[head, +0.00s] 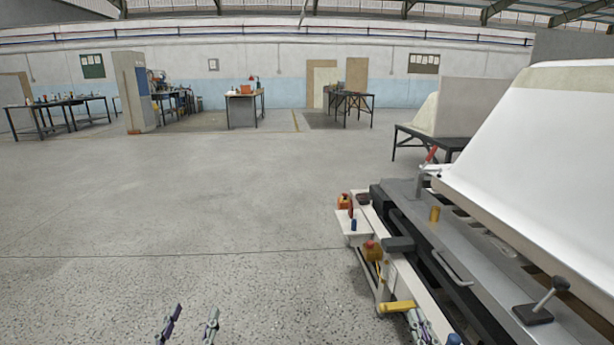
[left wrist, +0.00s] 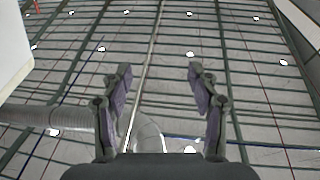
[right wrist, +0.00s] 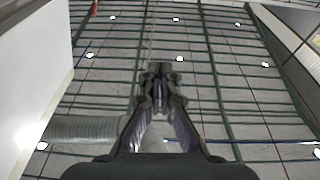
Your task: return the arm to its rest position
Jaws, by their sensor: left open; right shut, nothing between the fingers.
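My left gripper (head: 192,318) shows at the bottom of the head view, over bare floor, with its two fingers apart. In the left wrist view it (left wrist: 160,82) is open and empty against the ceiling. My right gripper (head: 430,332) shows at the lower right of the head view, beside the front of the long bench, partly cut off by the frame. In the right wrist view its fingertips (right wrist: 159,80) meet with nothing between them, and the ceiling lies beyond. I cannot tell from the head view whether the right gripper touches the bench.
A large white tub shell (head: 540,150) rests on the metal bench (head: 430,235) at right. Open concrete floor (head: 200,200) lies left and ahead.

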